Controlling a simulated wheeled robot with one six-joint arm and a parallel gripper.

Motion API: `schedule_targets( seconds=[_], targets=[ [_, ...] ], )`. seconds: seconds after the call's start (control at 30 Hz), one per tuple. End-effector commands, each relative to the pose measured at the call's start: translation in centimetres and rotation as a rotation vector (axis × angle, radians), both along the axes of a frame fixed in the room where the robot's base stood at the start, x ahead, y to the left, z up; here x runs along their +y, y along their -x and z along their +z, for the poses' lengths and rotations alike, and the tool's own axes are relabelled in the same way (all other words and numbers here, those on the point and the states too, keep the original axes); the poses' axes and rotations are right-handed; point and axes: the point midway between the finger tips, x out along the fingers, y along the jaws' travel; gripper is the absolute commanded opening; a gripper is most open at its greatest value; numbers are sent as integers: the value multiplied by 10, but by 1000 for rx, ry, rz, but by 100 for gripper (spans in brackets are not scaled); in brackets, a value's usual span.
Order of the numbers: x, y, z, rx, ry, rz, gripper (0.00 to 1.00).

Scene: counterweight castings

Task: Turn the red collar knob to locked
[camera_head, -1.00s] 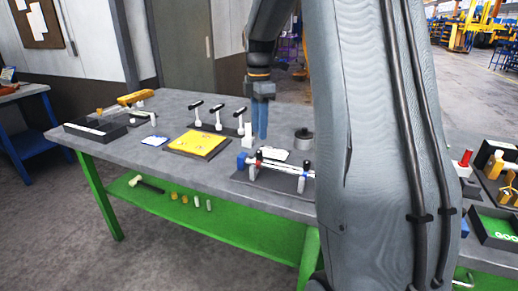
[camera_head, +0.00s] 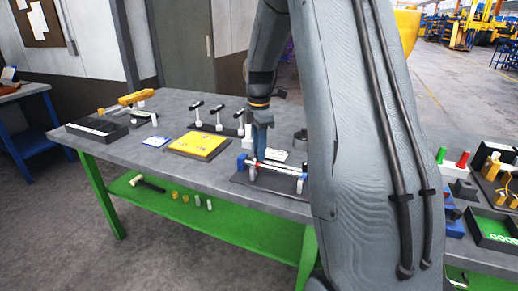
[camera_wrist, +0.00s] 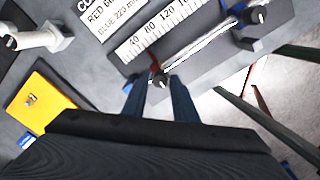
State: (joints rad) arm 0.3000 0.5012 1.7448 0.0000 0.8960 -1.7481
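The rail fixture (camera_head: 281,182) lies on the bench, with a scale strip (camera_wrist: 150,38) marked 40, 80, 120 in the wrist view. A small red part of the red collar (camera_wrist: 155,66) shows on the rail. Its dark knob (camera_wrist: 161,83) with a white mark sits just below, near the fingertips. My gripper (camera_wrist: 160,88) has its two blue fingers apart, one on each side of this knob, with a gap visible; contact cannot be told. A second dark knob (camera_wrist: 257,15) is at the upper right, beside a blue collar (camera_wrist: 238,7). In the head view my gripper (camera_head: 260,156) is down at the fixture.
A white card (camera_wrist: 95,22) with red and blue settings lies beside the scale. A yellow plate (camera_head: 199,144) and a row of black-handled levers (camera_head: 219,118) stand to the left and behind. A dark round weight (camera_head: 300,138) is close by, partly behind my arm.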

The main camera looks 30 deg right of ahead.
Motion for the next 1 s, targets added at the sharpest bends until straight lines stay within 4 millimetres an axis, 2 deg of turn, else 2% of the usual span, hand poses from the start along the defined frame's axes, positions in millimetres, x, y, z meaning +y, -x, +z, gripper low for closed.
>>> schedule_targets(
  seconds=[0.03, 0.13, 0.57, 1.0],
  targets=[
    [0, 0, 0, 0, 0, 0, 17],
    [0, 0, 0, 0, 0, 0, 0],
    [0, 0, 1, 0, 0, -77, 0],
    [0, 0, 2, -2, 0, -441, 0]
  ],
)
